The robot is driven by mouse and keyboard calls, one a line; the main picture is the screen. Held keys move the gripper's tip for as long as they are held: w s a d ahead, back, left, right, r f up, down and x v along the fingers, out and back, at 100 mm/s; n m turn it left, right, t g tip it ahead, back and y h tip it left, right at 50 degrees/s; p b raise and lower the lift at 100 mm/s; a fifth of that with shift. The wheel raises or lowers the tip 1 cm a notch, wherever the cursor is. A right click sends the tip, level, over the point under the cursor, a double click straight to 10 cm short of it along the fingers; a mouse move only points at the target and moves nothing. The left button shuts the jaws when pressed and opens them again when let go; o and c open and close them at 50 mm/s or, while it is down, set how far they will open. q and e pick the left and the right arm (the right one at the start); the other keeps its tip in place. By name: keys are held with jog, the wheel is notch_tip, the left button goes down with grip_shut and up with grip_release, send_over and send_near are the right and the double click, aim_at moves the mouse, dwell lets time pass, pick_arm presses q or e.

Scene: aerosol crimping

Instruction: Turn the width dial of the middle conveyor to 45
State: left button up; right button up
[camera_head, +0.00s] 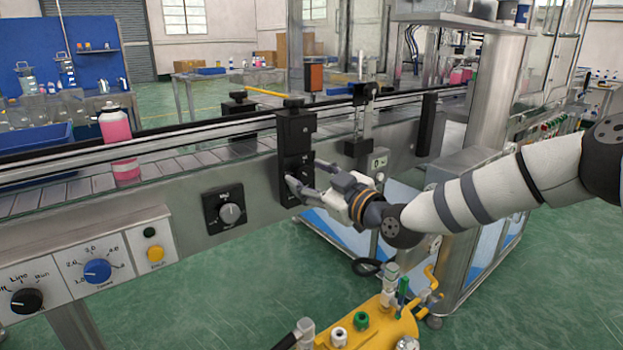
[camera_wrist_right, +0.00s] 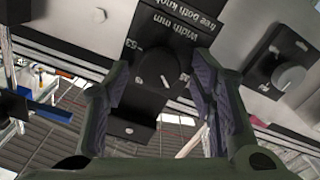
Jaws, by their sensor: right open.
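The width dial (camera_wrist_right: 158,68) is a dark round knob on a black plate with upside-down "Width mm" lettering, seen in the right wrist view. In the head view its black housing (camera_head: 294,130) stands at the conveyor's front rail, with the dial largely hidden behind my fingers. My right gripper (camera_head: 305,178) is at the lower part of this housing, its fingers open. In the wrist view the open fingers of my right gripper (camera_wrist_right: 158,85) stand on either side of the dial; I cannot tell whether they touch it. My left gripper is not in view.
A square black panel with a grey knob (camera_head: 231,213) is left of the housing. A control panel with a blue knob (camera_head: 97,271) is farther left. A pink bottle (camera_head: 116,135) stands on the conveyor belt (camera_head: 75,187). A yellow device (camera_head: 375,328) with fittings is below my arm.

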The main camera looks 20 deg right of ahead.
jog(key=c, duration=1.1)
jog(key=shift+c, duration=0.2)
jog(key=shift+m, duration=1.5)
jog(key=m, duration=0.3)
jog(key=shift+d+m, duration=0.1)
jog(key=shift+m, duration=0.3)
jog(key=m+b, duration=0.1)
jog(key=m, duration=0.3)
jog(key=shift+d+f, duration=0.1)
jog(key=shift+f, duration=0.05)
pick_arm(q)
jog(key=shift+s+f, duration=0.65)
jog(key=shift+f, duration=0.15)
pick_arm(e)
jog(key=shift+m, duration=1.4)
pick_arm(q)
jog(key=shift+b, duration=0.3)
